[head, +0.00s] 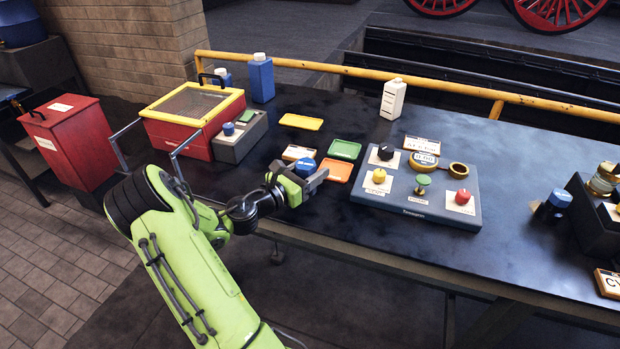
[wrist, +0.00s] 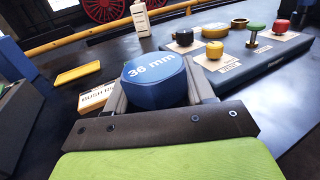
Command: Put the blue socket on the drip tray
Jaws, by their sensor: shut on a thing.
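The blue socket, marked "36 mm", sits between the fingers of my gripper (head: 312,179). The socket (head: 306,166) shows as a blue top in the head view, and its marked face (wrist: 155,80) fills the middle of the wrist view. My gripper is shut on it, above the front part of the bench; the exact height cannot be told. No tray is legibly marked as the drip tray. Flat yellow (head: 302,122), green (head: 344,150) and orange (head: 337,171) trays lie near the gripper, with no object seen on them. The socket's lower part is hidden.
A red box with a yellow-rimmed mesh top (head: 195,105) and a grey block with a blue-topped piece (head: 229,128) stand left. A grey panel with colored knobs (head: 415,188) lies right. A white bottle (head: 393,98) stands behind. A yellow rail (head: 430,86) runs along the back.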

